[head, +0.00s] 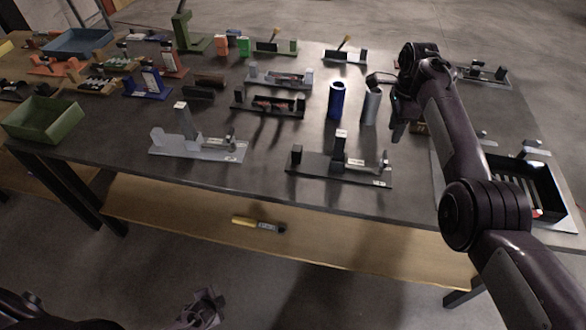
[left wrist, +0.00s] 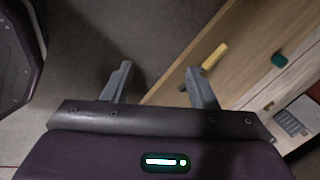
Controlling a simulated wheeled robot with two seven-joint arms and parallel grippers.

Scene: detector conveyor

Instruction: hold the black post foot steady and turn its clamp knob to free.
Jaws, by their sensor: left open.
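A black post foot (head: 310,170) with a flat base and an upright post stands at the front edge of the dark table, right of middle. A small grey part (head: 383,162) at its right end may be the clamp knob; its setting is too small to read. My right gripper (head: 397,125) hangs above the table behind and right of the foot, apart from it; its fingers are too dark to judge. My left gripper (left wrist: 160,85) is open and empty in the left wrist view, with floor and shelf beyond. In the head view it (head: 203,308) is low in front of the table.
A grey post foot (head: 190,148) stands left of the black one. Blue (head: 336,102) and grey (head: 371,106) cylinders stand behind. A black tray (head: 548,185) is at right, a green bin (head: 42,120) at left. A yellow-handled tool (head: 245,221) lies on the lower wooden shelf (head: 340,250).

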